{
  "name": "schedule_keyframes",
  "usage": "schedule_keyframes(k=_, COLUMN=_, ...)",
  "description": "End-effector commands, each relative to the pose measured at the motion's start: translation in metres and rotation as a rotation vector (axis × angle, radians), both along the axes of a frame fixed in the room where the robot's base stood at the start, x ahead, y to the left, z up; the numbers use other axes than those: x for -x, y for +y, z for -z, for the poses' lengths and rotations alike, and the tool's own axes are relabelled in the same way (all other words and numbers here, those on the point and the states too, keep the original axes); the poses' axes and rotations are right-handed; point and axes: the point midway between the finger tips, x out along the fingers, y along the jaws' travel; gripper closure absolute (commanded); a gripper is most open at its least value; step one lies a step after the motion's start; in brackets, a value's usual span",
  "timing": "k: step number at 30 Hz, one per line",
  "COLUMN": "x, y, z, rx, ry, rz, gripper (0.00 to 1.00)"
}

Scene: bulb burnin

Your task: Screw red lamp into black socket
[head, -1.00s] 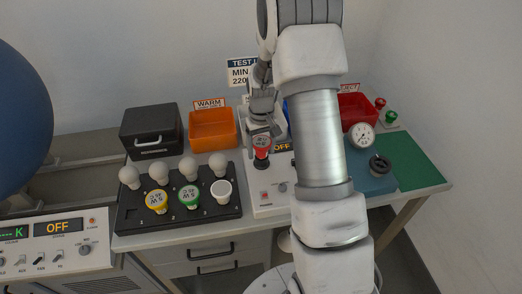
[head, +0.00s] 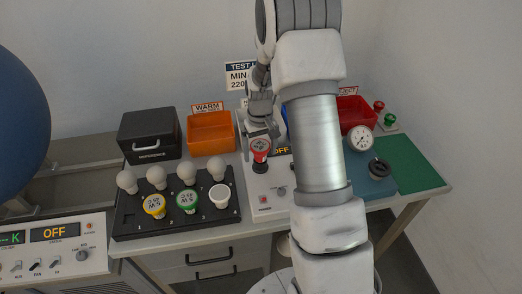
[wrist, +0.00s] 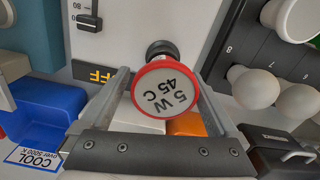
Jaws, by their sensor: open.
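The red lamp (head: 261,146), with a red rim and a white face marked 5 W 45 C, stands at the black socket (head: 260,166) on the white test unit. In the wrist view the red lamp (wrist: 165,90) faces the camera, with the black socket (wrist: 161,47) directly behind it. How deep its base sits in the socket is hidden. My gripper (head: 262,137) is at the lamp from behind in the head view. In the wrist view its open fingers (wrist: 158,88) lie on either side of the lamp, with a visible gap at least on the right.
A black rack (head: 128,225) with several white bulbs plus yellow-, green- and white-rimmed lamps stands left. Behind are a black case (head: 150,145), an orange bin (head: 211,135) and a red bin (head: 355,112). A blue bin (wrist: 40,118) shows in the wrist view. A green mat (head: 412,163) is clear at right.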

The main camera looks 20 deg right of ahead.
Motion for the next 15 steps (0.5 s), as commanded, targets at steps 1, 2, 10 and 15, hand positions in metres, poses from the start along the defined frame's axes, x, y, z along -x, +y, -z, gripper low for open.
schedule_keyframes(k=1, x=0.0005, y=0.0005, z=0.0009, rx=-0.001, ry=0.000, rz=-0.070, gripper=0.04)
schedule_keyframes(k=2, x=0.0008, y=0.0007, z=0.0006, rx=-0.001, ry=0.000, rz=-0.113, gripper=0.04)
schedule_keyframes(k=10, x=0.0026, y=0.0048, z=-0.0007, rx=-0.001, ry=0.002, rz=-0.506, gripper=0.04)
schedule_keyframes(k=15, x=0.0036, y=0.0073, z=-0.0016, rx=-0.002, ry=0.003, rz=-0.755, gripper=0.04)
